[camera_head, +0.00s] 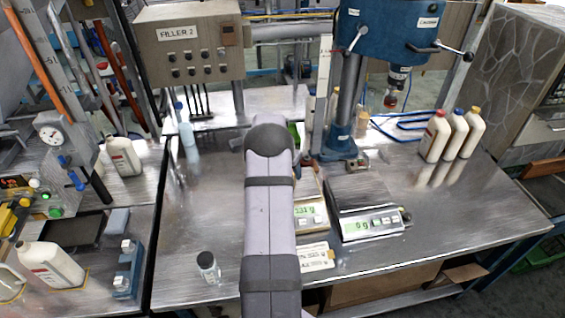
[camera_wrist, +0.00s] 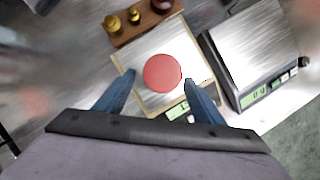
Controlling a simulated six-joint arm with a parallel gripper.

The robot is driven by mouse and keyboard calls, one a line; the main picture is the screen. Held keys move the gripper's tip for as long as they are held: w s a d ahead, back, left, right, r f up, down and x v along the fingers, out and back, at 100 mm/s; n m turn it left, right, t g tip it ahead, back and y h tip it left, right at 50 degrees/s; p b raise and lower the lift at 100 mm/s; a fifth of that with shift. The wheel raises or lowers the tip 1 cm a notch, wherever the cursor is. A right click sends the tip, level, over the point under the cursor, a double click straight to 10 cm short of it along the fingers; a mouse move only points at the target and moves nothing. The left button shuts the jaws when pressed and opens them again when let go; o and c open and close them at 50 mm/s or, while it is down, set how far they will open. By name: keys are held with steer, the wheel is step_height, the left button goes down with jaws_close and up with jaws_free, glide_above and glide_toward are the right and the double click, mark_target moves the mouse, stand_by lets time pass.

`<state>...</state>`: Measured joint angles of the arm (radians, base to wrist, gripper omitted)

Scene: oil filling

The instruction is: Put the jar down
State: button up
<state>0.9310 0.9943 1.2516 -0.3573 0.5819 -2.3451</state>
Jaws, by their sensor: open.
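The jar shows in the wrist view as a round red lid (camera_wrist: 162,73) seen from above. It is over the pale plate of a scale (camera_wrist: 150,100), and its body is hidden under the lid. My gripper (camera_wrist: 159,80) is open, with one blue finger on each side of the lid and visible gaps beside it. In the head view my arm hides the jar and the gripper. That scale's display (camera_head: 308,211) shows beside my arm and seems to read 531 g.
A second scale (camera_head: 367,226) reading 0 g stands close on the right. A wooden block (camera_wrist: 148,27) with brass weights sits by the plate. Several capped bottles (camera_head: 453,134) stand at the right.

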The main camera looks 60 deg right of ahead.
steer(key=b+v, duration=0.2)
steer(key=v, duration=0.6)
steer(key=w+a+r+m+y, duration=0.15)
steer(key=a+m, duration=0.25)
steer(key=a, duration=1)
steer(key=w+a+r+m+y, duration=0.1)
steer(key=w+a+m, duration=0.3)
steer(key=a, duration=0.9)
steer(key=s+a+f+m+y, duration=0.1)
steer(key=s+a+m, duration=0.4)
steer(key=s+a, duration=0.3)
steer(key=s+a+f+m+y, duration=0.1)
steer(key=s+a+m, duration=0.5)
steer(key=a, duration=0.7)
steer(key=shift+s+a, duration=0.35)
steer(key=shift+s, duration=0.55)
steer(key=shift+f, duration=0.1)
